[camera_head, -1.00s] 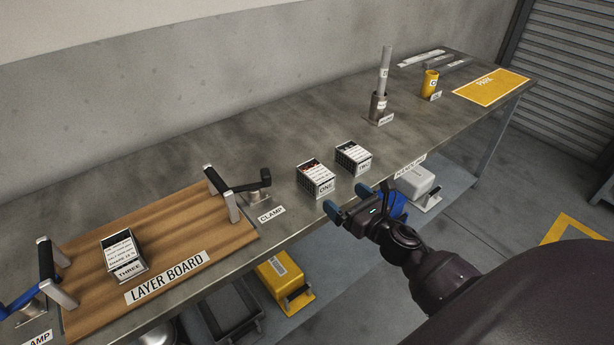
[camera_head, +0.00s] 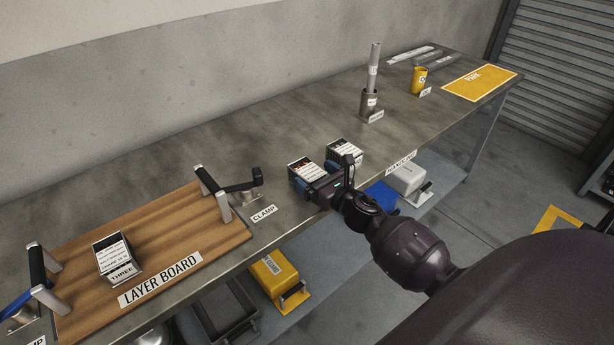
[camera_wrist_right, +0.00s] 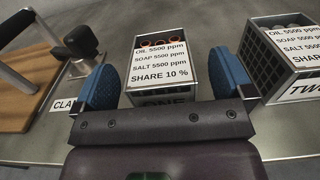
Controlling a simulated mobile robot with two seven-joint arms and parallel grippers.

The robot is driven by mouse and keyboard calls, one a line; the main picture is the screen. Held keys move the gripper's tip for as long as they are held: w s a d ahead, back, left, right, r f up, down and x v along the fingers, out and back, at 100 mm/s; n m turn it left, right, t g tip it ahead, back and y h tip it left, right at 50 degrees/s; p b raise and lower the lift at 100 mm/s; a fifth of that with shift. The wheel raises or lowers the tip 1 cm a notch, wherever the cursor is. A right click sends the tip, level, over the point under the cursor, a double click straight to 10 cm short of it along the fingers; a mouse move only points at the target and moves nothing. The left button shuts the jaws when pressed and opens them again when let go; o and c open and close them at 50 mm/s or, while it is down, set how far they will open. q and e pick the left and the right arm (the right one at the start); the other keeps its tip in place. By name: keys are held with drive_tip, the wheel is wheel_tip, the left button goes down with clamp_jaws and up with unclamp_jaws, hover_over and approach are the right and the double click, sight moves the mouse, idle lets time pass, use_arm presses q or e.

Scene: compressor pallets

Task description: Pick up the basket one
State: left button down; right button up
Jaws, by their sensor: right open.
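Basket one (camera_head: 303,168) is a small dark box with a white label, standing on the grey bench. In the right wrist view basket one (camera_wrist_right: 161,64) sits between the two blue fingers. My right gripper (camera_head: 316,178) is open at the basket's front, one finger on each side; I cannot tell whether they touch it. My left gripper is not in view.
Basket three (camera_head: 117,256) sits on the wooden layer board (camera_head: 185,235), which has a clamp (camera_head: 235,187) at its right end. Tubes in holders (camera_head: 370,100) and a yellow park mat (camera_head: 480,83) lie farther right. Bare bench lies behind the baskets.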

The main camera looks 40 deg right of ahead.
drive_tip(key=shift+w+a, duration=0.1)
drive_tip(key=shift+w, duration=0.85)
drive_tip(key=c, duration=1.3)
drive_tip(key=shift+r, duration=0.15)
